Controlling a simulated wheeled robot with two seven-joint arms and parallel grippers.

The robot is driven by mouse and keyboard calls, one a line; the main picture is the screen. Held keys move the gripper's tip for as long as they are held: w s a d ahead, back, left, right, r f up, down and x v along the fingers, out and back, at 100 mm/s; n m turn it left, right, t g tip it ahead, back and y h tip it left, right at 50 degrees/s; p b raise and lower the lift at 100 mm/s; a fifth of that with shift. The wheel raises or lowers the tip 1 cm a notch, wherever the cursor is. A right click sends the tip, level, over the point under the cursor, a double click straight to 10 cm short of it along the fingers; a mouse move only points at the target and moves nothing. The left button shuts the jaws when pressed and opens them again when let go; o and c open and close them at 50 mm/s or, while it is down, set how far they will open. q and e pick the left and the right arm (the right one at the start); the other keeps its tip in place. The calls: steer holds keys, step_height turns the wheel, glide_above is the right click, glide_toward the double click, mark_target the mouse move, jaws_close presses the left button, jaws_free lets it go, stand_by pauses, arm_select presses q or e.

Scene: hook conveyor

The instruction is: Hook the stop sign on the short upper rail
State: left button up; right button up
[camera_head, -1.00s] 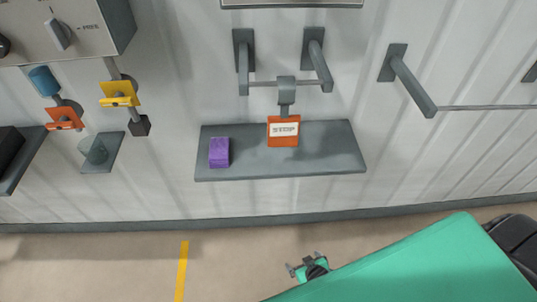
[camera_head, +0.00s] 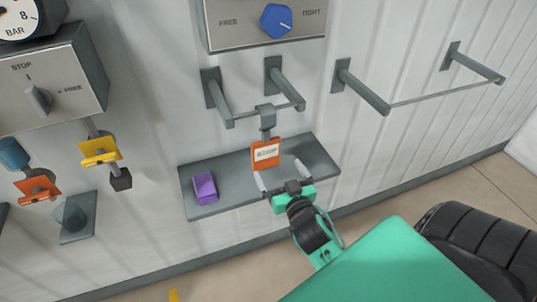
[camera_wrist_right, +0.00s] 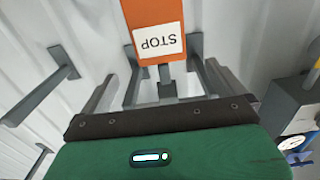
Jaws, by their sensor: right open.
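The orange stop sign (camera_head: 265,154) with a white label hangs below a grey hook (camera_head: 267,117), which sits at the short upper rail (camera_head: 244,115) between two wall brackets. My right gripper (camera_head: 279,170) is open just below and in front of the sign, its fingers spread either side of the sign's lower part, not closed on it. In the right wrist view the sign (camera_wrist_right: 154,30) appears upside down ahead between the two fingers, with its grey hook below. My left gripper is not in view.
A grey shelf (camera_head: 235,192) lies beneath the sign, with a purple block (camera_head: 204,188) at its left. A longer rail (camera_head: 435,94) is at the right. A control box (camera_head: 263,25) is above. Yellow (camera_head: 98,152) and orange tags (camera_head: 37,189) hang at left.

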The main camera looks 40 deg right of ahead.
mark_target(266, 149)
steer(key=p+x, duration=0.4)
steer(key=x, duration=0.9)
steer(key=shift+a, duration=0.1)
steer(key=c, duration=1.2)
steer(key=shift+a, duration=0.1)
